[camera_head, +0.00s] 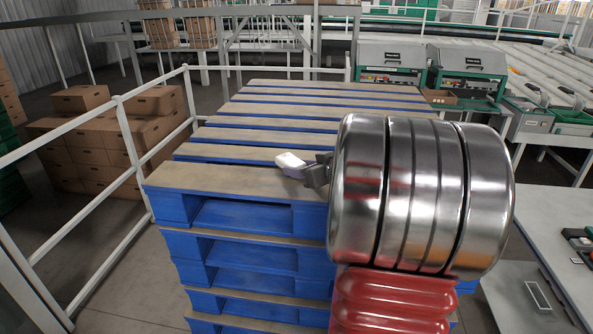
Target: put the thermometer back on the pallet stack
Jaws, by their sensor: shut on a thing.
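The pallet stack (240,184) stands in front of me, blue with tan, worn top slats. My gripper (308,171) is over its near right part, mostly hidden behind my large metal wrist. The gripper is shut on a small pale thing, which I take to be the thermometer (292,161). The thermometer points left from the jaws, over the near top slats. I cannot tell whether it touches the slats or hangs just above them.
The rest of the pallet top is bare. A white railing (124,125) runs along the left side, with cardboard boxes (80,98) behind it. Green and grey machines (470,68) stand at the back right. A grey table (560,235) is at the right.

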